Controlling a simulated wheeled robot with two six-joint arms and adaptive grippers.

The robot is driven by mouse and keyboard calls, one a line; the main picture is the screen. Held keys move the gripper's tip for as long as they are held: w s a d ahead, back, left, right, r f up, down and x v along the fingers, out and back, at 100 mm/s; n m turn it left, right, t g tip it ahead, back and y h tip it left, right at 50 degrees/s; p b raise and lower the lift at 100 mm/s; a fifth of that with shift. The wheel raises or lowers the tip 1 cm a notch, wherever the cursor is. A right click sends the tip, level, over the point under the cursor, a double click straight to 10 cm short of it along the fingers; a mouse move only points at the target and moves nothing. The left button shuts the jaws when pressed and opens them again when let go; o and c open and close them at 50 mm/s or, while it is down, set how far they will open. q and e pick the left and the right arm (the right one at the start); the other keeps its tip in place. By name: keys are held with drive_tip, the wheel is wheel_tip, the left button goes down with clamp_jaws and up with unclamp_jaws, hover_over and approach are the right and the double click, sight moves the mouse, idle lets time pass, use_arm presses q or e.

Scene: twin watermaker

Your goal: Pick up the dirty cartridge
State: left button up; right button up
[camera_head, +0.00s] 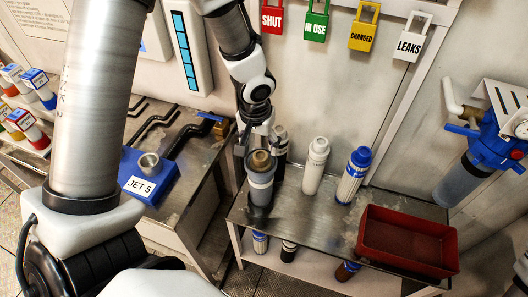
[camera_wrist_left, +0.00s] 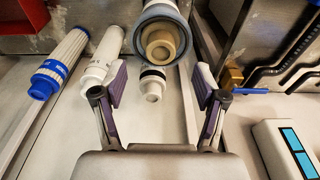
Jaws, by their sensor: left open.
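The brown-topped cartridge (camera_head: 261,159), which looks like the dirty one, sits upright in a grey cylindrical housing (camera_head: 260,188) at the left end of the metal bench. In the left wrist view its tan end (camera_wrist_left: 160,46) shows inside the grey ring of the housing (camera_wrist_left: 172,13). My left gripper (camera_head: 258,138) is just above and behind the cartridge top. Its fingers (camera_wrist_left: 161,84) are spread apart with nothing between them held; the cartridge lies beyond the fingertips. The cartridge's lower body is hidden in the housing. My right gripper is not in view.
A black-banded cartridge (camera_wrist_left: 152,85), a white cartridge (camera_head: 315,166) and a blue-capped cartridge (camera_head: 354,176) stand close by on the bench (camera_head: 300,208). A red tray (camera_head: 408,262) is at its right end. The blue JET 5 box (camera_head: 150,175) is left. Padlocks (camera_head: 363,27) hang above.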

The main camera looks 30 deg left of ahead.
sight(260, 155)
use_arm(q)
drive_tip(key=shift+w, duration=0.15)
drive_tip(key=f+b, duration=0.1)
drive_tip(key=f, duration=0.1)
drive_tip(key=f+b, duration=0.1)
drive_tip(key=f, duration=0.1)
drive_tip(key=w+f+b, duration=0.1)
drive_tip(key=f, duration=0.2)
drive_tip(key=shift+w+a, duration=0.1)
drive_tip(key=shift+a, duration=0.2)
drive_tip(key=shift+c, duration=0.3)
drive_tip(key=c, duration=1.1)
